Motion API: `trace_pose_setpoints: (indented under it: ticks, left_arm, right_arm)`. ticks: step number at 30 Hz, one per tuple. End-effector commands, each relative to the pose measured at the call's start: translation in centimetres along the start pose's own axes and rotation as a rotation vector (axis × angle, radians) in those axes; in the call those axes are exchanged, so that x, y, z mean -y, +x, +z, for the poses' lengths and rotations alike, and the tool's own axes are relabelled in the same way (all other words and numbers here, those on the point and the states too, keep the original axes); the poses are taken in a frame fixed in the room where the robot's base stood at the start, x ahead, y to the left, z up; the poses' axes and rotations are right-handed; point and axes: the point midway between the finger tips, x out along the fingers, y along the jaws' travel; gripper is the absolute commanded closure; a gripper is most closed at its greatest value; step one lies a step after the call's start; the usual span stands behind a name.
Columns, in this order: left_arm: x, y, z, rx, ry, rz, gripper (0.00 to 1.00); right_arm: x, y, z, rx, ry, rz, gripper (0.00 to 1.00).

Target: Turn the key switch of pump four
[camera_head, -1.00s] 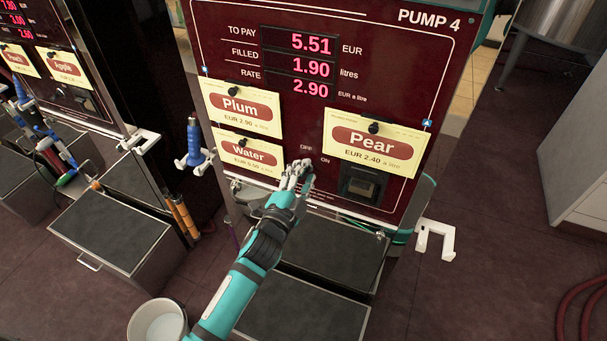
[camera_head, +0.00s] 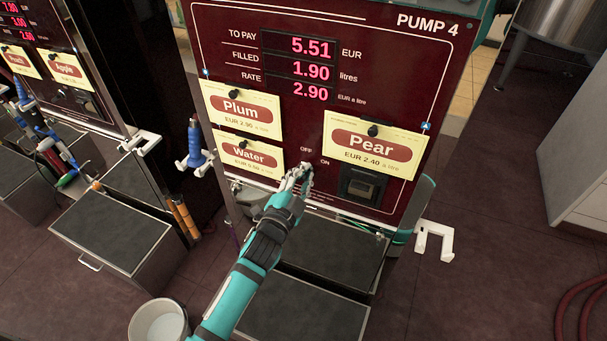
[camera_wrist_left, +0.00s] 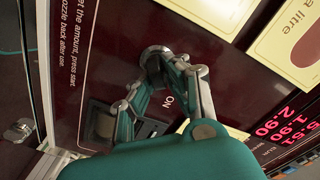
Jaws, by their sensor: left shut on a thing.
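Pump four (camera_head: 440,75) faces me with a dark red panel headed PUMP 4. Its key switch sits low on the panel between the OFF and ON labels and is mostly hidden behind my fingers. In the left wrist view the round metal collar of the key switch (camera_wrist_left: 154,51) shows at the fingertips. My left gripper (camera_head: 306,169) is shut on the key switch; it also shows in the left wrist view (camera_wrist_left: 168,64). The key itself is hidden between the fingers. My right gripper is not in view.
Plum (camera_head: 241,110), Water (camera_head: 249,156) and Pear (camera_head: 374,146) cards hang around the switch. A dark slot unit (camera_head: 361,187) sits to its right. A white hook (camera_head: 434,240) juts out at lower right. A bucket (camera_head: 158,323) stands on the floor.

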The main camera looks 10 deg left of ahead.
Motion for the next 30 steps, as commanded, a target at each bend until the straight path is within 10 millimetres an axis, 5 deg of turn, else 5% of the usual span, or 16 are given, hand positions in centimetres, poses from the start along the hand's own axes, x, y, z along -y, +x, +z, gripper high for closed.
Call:
trace_pose_setpoints:
  ticks: [18,30]
  left_arm:
    - [0.5,-0.1,0.1,0.004,-0.569,0.002,1.0]
    - [0.6,-0.1,0.4,0.004,-0.802,0.002,1.0]
  right_arm:
    - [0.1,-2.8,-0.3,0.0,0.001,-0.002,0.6]
    - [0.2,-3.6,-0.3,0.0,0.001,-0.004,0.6]
